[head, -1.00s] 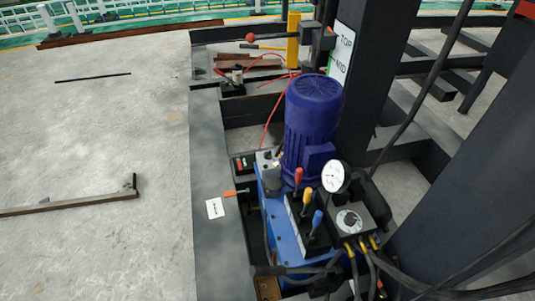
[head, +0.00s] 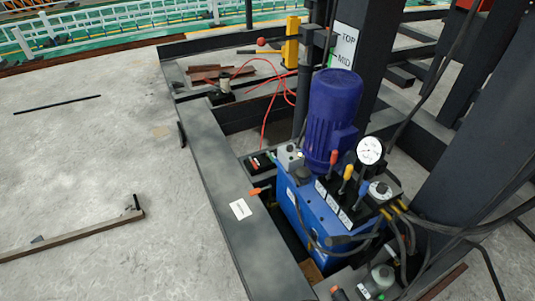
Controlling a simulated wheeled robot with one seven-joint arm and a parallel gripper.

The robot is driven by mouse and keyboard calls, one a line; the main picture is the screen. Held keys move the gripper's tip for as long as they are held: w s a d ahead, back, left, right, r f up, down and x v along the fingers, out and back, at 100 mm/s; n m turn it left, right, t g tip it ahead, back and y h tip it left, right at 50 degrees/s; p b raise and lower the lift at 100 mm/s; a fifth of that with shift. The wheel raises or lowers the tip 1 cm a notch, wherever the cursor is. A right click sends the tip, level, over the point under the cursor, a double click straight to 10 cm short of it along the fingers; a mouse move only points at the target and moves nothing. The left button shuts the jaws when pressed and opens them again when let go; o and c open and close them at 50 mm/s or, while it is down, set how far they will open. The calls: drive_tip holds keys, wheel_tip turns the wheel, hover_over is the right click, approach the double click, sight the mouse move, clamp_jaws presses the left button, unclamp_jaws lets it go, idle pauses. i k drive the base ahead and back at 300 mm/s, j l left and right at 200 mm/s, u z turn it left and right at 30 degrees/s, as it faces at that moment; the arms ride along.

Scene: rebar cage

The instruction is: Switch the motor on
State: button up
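The blue motor (head: 333,115) stands upright on a blue hydraulic power unit (head: 320,215) right of the picture's middle. Levers with red, yellow and blue (head: 363,182) handles stand in front of the motor. A white round gauge (head: 370,150) is to their right. A box with a round dial (head: 380,190) sits below the gauge. A small grey box (head: 290,157) is at the motor's left, beside a dark box with red and green marks (head: 261,162). Which of these is the motor's switch I cannot tell. My gripper is not in view.
Dark posts (head: 455,190) and black hoses crowd the right. A yellow post (head: 291,42) stands behind.

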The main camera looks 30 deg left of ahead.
sight(290, 148)
drive_tip(key=k+j, duration=0.1)
drive_tip(key=j, duration=0.35)
drive_tip(key=k+j, duration=0.1)
drive_tip(key=j, duration=0.8)
drive_tip(key=i+j, duration=0.15)
drive_tip(key=j, duration=0.2)
drive_tip(key=i+j, duration=0.1)
drive_tip(key=j, duration=0.25)
drive_tip(key=i+j, duration=0.15)
drive_tip(key=j, duration=0.2)
drive_tip(key=i+j, duration=0.1)
drive_tip(key=j, duration=0.25)
drive_tip(key=i+j+z, duration=0.1)
drive_tip(key=j, duration=0.25)
drive_tip(key=i+j, duration=1)
drive_tip(key=j, duration=0.1)
